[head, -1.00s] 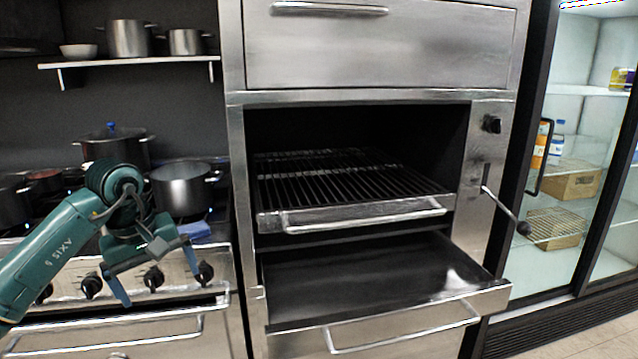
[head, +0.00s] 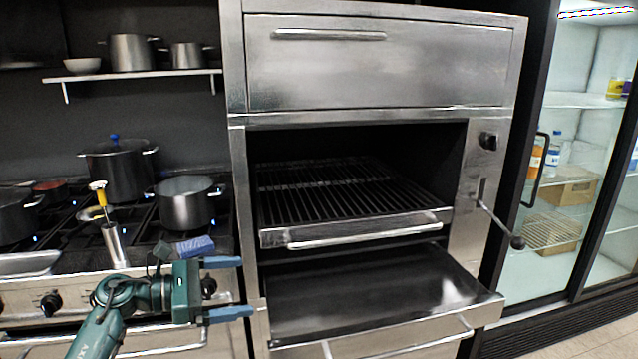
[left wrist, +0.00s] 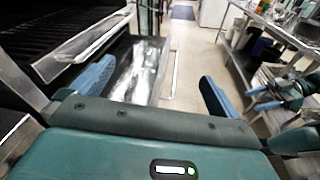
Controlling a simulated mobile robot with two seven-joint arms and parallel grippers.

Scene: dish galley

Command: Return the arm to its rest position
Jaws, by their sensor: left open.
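My left arm comes in from the lower left in the head view, teal with blue fingers. Its gripper (head: 246,286) points right, in front of the stove front and the left edge of the oven. The fingers are apart with nothing between them. In the left wrist view the same gripper (left wrist: 158,70) shows its two blue fingers spread, with the oven's pull-out tray and floor beyond. Teal and blue parts that look like my right gripper (left wrist: 275,98) show at the right edge of the left wrist view; its jaws are unclear.
The oven's grill rack (head: 350,236) and lower tray (head: 370,290) stick out to the right of the left gripper. The stove (head: 60,262) carries pots, a blue sponge (head: 195,246) and a metal cylinder with a yellow-handled tool (head: 113,243). A glass-door fridge (head: 575,190) stands right.

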